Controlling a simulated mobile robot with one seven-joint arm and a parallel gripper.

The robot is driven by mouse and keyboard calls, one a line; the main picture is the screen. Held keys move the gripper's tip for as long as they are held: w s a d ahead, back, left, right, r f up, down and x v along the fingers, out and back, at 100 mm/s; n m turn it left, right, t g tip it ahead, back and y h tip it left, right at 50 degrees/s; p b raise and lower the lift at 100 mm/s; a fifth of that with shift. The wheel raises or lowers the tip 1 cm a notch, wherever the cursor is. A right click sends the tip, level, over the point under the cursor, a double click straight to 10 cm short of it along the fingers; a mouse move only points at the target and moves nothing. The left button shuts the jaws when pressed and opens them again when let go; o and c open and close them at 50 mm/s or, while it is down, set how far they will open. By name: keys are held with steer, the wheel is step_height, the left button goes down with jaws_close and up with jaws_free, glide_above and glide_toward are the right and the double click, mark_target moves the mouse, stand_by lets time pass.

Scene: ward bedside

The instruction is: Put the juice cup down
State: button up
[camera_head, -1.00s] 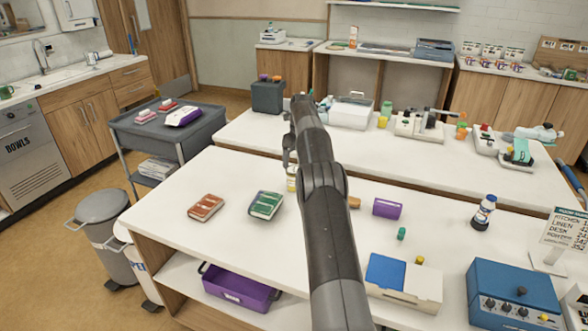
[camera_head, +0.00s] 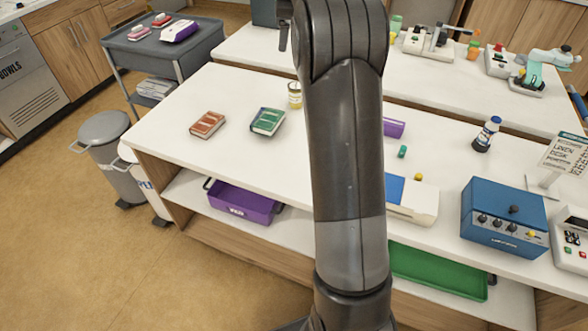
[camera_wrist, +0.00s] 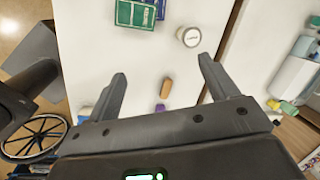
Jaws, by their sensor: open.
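A small round cup with a white lid and a yellowish body (camera_head: 295,95), likely the juice cup, stands upright on the white table (camera_head: 180,115), just left of my arm. In the wrist view its white lid (camera_wrist: 189,37) shows from above, beyond my fingertips and nearer the right one. My gripper (camera_wrist: 163,67) is open with nothing between its fingers, apart from the cup. In the head view my arm hides most of the gripper and the middle of the table.
Red (camera_head: 208,124) and green (camera_head: 268,121) books lie left of the cup. A brown object (camera_wrist: 167,88) lies below it in the wrist view. A blue-capped bottle (camera_head: 487,133) and blue box (camera_head: 503,214) stand at right. A purple tray (camera_head: 240,203) sits on the lower shelf.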

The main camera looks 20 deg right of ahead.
steer(key=s+a+r+n, duration=0.2)
steer(key=s+a+n, duration=0.1)
steer(key=s, duration=0.4)
steer(key=s+a+r+n+t, duration=0.1)
steer(key=s+a+r+n, duration=0.2)
steer(key=s, duration=0.4)
steer(key=s+a+n, duration=0.3)
steer(key=s+n, duration=0.1)
steer(key=s, duration=0.2)
steer(key=s+a+f+n, duration=0.1)
steer(key=s+f+n, duration=0.2)
steer(key=s, duration=0.4)
steer(key=s+a+f+n+t, duration=0.1)
steer(key=s+f+n, duration=0.3)
steer(key=s, duration=0.4)
steer(key=s+a+f+n, duration=0.3)
steer(key=s+n, duration=0.1)
steer(key=s, duration=0.4)
steer(key=shift+a+f+n+t, duration=0.15)
steer(key=shift+f+n+t, duration=0.15)
steer(key=shift+t, duration=0.1)
